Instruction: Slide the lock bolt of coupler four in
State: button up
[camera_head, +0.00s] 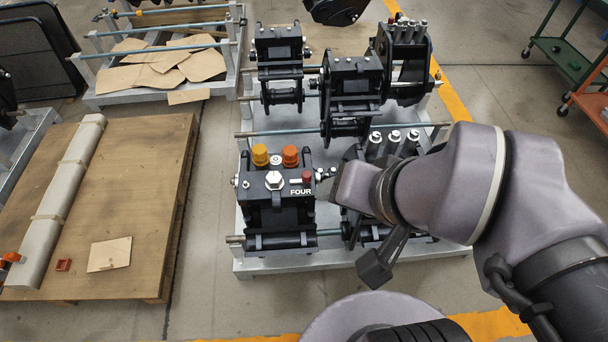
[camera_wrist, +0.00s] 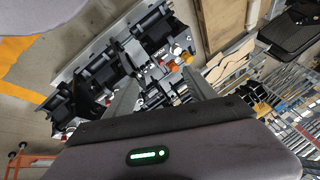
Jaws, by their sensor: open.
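Coupler four (camera_head: 278,215) is a black block labelled FOUR, standing on the near left of a grey rack. Its top carries a yellow cap, an orange cap, a large silver hex bolt and a small silver pin with a dark red knob (camera_head: 307,177), which looks like the lock bolt. How far the bolt is in cannot be told. My gripper (camera_wrist: 160,88) is open and empty in the wrist view, its two fingers spread with couplers beyond them. In the head view my arm's end is right of coupler four, apart from it; the fingers are mostly hidden there.
Other black couplers (camera_head: 352,85) stand behind and right of coupler four on the rack (camera_head: 300,262), close together. A wooden pallet (camera_head: 150,190) with a long wrapped roll lies left. Bare floor separates pallet and rack. Green and orange carts (camera_head: 570,60) stand far right.

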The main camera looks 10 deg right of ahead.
jog(key=shift+c, duration=0.4)
jog(key=shift+a+f, duration=0.1)
jog(key=shift+f, duration=0.15)
jog(key=shift+c, duration=1.1)
jog(key=w+a+f+m+g+y, duration=0.4)
jog(key=w+f+m+y, duration=0.65)
jog(key=f+y, duration=0.35)
jog(key=m+t+h+b, duration=0.6)
jog(key=m+t, duration=0.7)
jog(key=m, duration=0.2)
send_near(310, 178)
jog(key=x, duration=1.1)
jog(key=shift+w+a+r, duration=0.1)
jog(key=shift+w, duration=0.15)
jog(key=shift+p, duration=0.3)
grip_shut()
